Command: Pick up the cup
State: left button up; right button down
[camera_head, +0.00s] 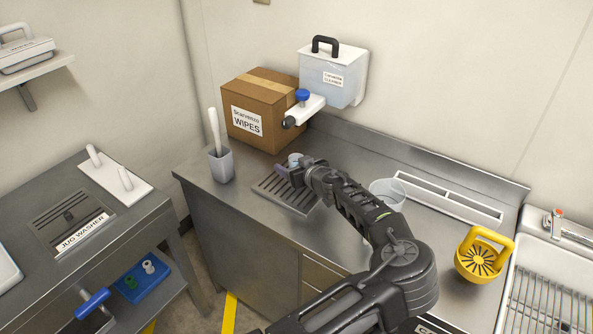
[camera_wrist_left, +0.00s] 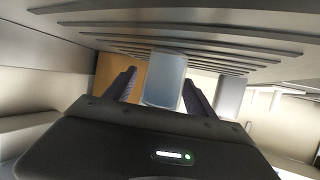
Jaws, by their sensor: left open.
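A small pale-blue translucent cup (camera_head: 294,158) is at the slotted drain grate (camera_head: 291,197), close below the wall dispenser's nozzle. In the head view my gripper partly covers it. My left gripper (camera_head: 293,168) is open at the cup. In the left wrist view, which looks upside down, the cup (camera_wrist_left: 165,79) shows between the two dark fingers of my left gripper (camera_wrist_left: 160,88). I cannot tell whether either finger touches it. My right gripper is not in view.
A wipes box (camera_head: 258,107) and the dispenser tank (camera_head: 332,77) stand behind the cup. A grey holder (camera_head: 222,165) with a white handle is to the left.

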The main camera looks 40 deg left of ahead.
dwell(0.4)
pick_arm(q)
grip_shut()
dwell(0.5)
